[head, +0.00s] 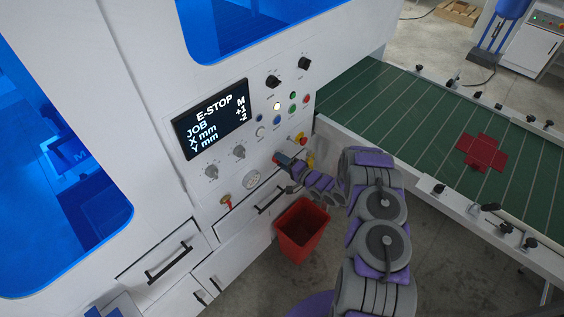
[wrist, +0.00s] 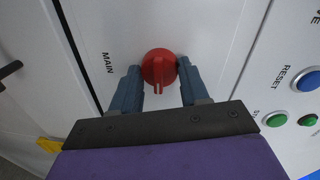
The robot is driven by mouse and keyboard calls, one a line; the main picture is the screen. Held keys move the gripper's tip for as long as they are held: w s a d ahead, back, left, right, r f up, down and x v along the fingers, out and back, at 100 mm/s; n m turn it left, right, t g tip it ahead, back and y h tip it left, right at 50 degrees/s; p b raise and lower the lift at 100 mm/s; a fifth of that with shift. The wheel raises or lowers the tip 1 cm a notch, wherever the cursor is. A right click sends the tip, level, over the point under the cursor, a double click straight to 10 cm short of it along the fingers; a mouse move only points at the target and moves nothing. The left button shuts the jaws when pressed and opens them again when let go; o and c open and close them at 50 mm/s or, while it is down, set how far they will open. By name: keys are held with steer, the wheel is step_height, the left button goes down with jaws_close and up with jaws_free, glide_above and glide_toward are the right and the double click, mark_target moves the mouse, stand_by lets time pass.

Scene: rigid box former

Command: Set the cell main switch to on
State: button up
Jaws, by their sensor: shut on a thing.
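The main switch (wrist: 158,66) is a round red rotary knob with a raised grip bar, on the white machine panel beside the word MAIN (wrist: 107,63). In the wrist view its grip bar points down the picture, toward my gripper's palm. My gripper (wrist: 159,76) is shut on the knob, one blue-grey finger at each side. In the head view my gripper (head: 283,160) reaches the panel below the display, and the knob is mostly hidden there. No on or off marking is readable.
The display (head: 212,118) reads E-STOP. Dials and buttons surround it, including a blue RESET button (wrist: 310,81) and green buttons. A red emergency button (head: 301,139) is close to my gripper. A red bin (head: 302,229) stands below, and a green conveyor bed (head: 430,125) lies to the right.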

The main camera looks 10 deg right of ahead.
steer(key=o, duration=1.1)
steer(key=shift+d+f, duration=0.2)
steer(key=shift+d, duration=0.05)
steer(key=shift+c, duration=0.2)
steer(key=shift+r, duration=0.1)
steer(key=v, duration=1.7)
steer(key=shift+d+p, duration=0.2)
steer(key=shift+p, duration=0.25)
steer(key=shift+s, duration=0.1)
